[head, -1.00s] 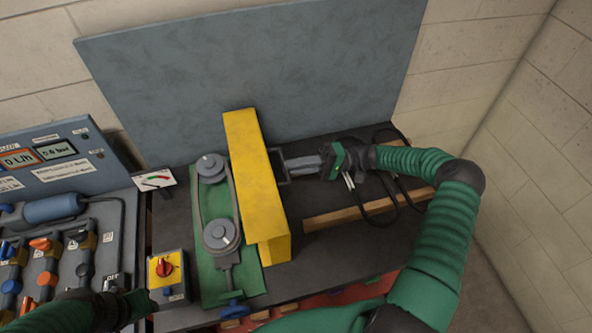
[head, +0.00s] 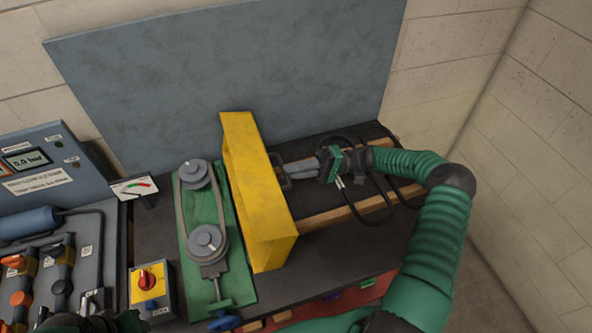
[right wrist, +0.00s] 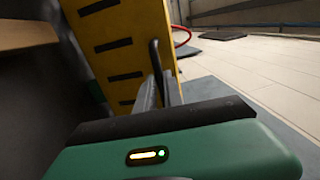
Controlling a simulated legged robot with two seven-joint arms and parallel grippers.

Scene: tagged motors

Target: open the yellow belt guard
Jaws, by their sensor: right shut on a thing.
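The yellow belt guard (head: 258,190) stands swung up on its side at the right edge of the green base plate (head: 226,268). The two grey pulleys (head: 205,241) and the belt beside it are uncovered. My right gripper (head: 288,172) is shut on the guard's dark handle, on the guard's right side. In the right wrist view the guard's slotted yellow face (right wrist: 118,45) rises in front of the fingers, and the dark handle (right wrist: 155,62) runs down between them. My left arm shows only as a dark piece at the bottom left; its gripper's jaws cannot be made out.
A yellow switch box with a red knob (head: 147,281) stands left of the base plate. A small gauge (head: 134,187) is behind it. A wooden strip (head: 342,212) and dark cables lie right of the guard. A grey panel (head: 230,75) stands behind.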

